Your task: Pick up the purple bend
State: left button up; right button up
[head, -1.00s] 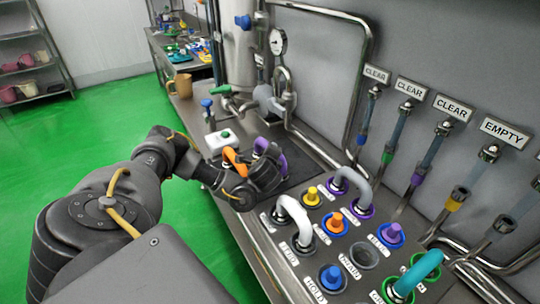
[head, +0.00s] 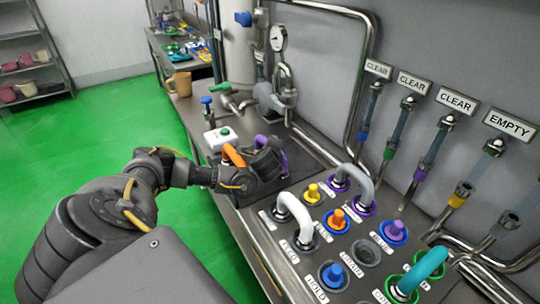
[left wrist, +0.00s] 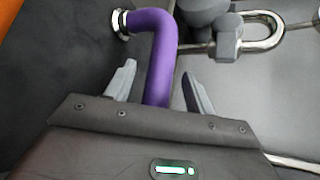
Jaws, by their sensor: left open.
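The purple bend (head: 262,141) stands on the dark mat at the back of the counter and is partly hidden by my left gripper (head: 268,163) in the head view. In the left wrist view the purple bend (left wrist: 158,55) curves from a metal end at the upper left down between the two grey fingers. My left gripper (left wrist: 158,72) is open, with one finger on each side of the bend and gaps visible between them. The bend's lower end is hidden behind the gripper body. My right gripper is not in view.
An orange bend (head: 233,155) stands close beside the gripper. A white box with a green button (head: 220,138) is behind it. The port panel with white (head: 294,208), grey (head: 356,178) and teal (head: 424,268) bends lies to the right. Pipes run along the wall.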

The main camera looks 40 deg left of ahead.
pick_arm(q)
jog(key=shift+w+a, duration=0.3)
jog(key=shift+w, duration=0.05)
jog(key=shift+w+a+f+p, duration=0.35)
jog(key=shift+w+a+f, duration=0.05)
jog(key=shift+c, duration=0.4)
grip_shut()
